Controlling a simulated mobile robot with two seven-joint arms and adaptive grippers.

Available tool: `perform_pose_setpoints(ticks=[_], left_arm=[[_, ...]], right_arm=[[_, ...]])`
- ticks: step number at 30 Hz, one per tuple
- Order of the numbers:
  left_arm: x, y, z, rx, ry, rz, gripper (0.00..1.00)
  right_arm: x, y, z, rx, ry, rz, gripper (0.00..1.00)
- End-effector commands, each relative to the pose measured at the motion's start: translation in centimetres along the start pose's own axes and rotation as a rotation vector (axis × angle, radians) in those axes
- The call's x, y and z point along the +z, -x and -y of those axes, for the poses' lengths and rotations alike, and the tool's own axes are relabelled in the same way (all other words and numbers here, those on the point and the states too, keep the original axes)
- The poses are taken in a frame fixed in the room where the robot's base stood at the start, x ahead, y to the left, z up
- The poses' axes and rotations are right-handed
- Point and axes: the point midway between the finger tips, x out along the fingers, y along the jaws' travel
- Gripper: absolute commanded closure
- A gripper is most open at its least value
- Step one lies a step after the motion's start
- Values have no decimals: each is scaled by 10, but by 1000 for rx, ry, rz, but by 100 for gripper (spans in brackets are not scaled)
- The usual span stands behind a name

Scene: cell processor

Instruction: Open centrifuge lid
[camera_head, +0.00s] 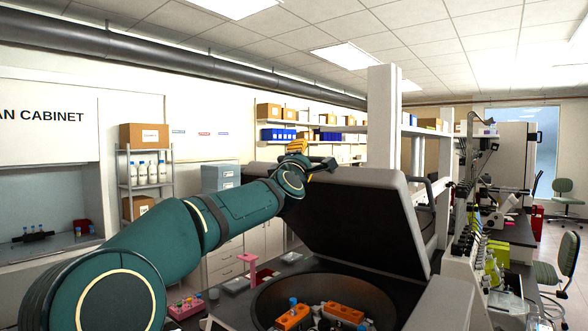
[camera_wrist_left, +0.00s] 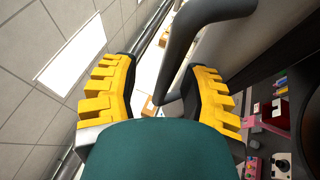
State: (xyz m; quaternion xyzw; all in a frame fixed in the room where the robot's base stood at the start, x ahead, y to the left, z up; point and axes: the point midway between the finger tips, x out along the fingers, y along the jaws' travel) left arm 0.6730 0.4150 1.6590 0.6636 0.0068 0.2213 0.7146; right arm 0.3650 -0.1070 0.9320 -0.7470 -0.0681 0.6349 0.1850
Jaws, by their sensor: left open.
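The centrifuge lid (camera_head: 350,215) is a thick grey-and-black panel in the head view, raised and tilted back above the bowl. The round centrifuge bowl (camera_head: 268,300) is uncovered below it, with orange tube holders (camera_head: 293,317) inside. My left gripper (camera_head: 299,147) is at the lid's upper left edge. In the left wrist view its yellow fingers (camera_wrist_left: 160,92) are spread apart, with a dark curved bar (camera_wrist_left: 188,45) showing between and beyond them. I cannot tell whether a finger touches the bar or lid. My right gripper is not in view.
A pink stand (camera_head: 248,263) and a pink rack (camera_head: 186,306) are on the bench left of the centrifuge. A white post (camera_head: 382,125) rises behind the lid. Bench equipment (camera_head: 475,245) crowds the right side.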

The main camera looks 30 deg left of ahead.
Motion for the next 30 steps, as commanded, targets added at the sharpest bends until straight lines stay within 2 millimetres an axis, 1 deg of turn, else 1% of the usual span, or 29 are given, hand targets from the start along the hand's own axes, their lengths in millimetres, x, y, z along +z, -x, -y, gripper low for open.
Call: perform_pose_setpoints(ticks=[1,9,15,21,30], left_arm=[[-1,9,-2,1,-1,-1,55],[-1,53,-4,7,-1,-2,55],[-2,78,-5,9,0,-3,55],[-2,88,-5,9,0,-4,55],[-2,89,-5,9,0,-4,55]], right_arm=[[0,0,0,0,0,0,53],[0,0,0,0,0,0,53],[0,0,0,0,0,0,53],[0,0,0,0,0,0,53],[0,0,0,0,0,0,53]])
